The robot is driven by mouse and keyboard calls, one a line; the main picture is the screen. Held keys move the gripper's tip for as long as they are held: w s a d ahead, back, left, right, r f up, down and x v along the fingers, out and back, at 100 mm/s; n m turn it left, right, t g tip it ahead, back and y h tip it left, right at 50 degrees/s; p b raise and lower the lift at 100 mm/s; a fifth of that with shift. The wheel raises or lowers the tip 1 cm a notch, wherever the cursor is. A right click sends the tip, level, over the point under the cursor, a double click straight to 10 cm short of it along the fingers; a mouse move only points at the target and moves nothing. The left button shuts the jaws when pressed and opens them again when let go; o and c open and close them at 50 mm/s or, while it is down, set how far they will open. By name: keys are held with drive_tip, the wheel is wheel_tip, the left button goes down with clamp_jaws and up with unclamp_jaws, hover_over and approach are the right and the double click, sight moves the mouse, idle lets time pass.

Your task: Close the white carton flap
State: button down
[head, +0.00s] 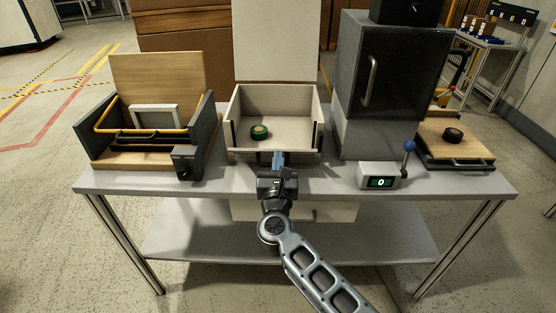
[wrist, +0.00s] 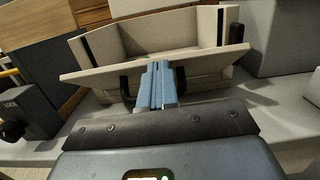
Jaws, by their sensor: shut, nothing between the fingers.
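The white carton (head: 236,110) stands open-topped in the middle of the bench, and a tall pale panel (head: 276,40) rises upright behind it. In the wrist view, a pale board (wrist: 215,59) runs across the carton's front, with a black handle (wrist: 125,83) below its edge. I cannot tell which panel is the flap. A green round object (head: 260,131) lies inside the carton. My gripper (head: 278,158) is shut and empty, in front of the carton's front side. Its blue fingertips (wrist: 156,72) overlap the board and handle; contact is unclear.
A wooden-lidded box (head: 155,78) stands open at left. A dark cabinet (head: 394,75) stands close at right, with a blue-knobbed lever box (head: 380,176) before it. A wooden tray (head: 455,140) with a black puck is farther right. The bench front edge (head: 220,187) is mostly clear.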

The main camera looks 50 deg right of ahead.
drive_tip(key=w+d+r, duration=0.1)
drive_tip(key=w+d+r+p, duration=0.1)
drive_tip(key=r, duration=0.1)
drive_tip(key=w+d+r, duration=0.1)
drive_tip(key=d+r, duration=0.1)
drive_tip(key=shift+r, duration=0.15)
drive_tip(key=shift+r+x, duration=0.2)
drive_tip(key=shift+x, duration=0.75)
drive_tip(key=shift+r+x, duration=0.25)
drive_tip(key=shift+x, duration=0.65)
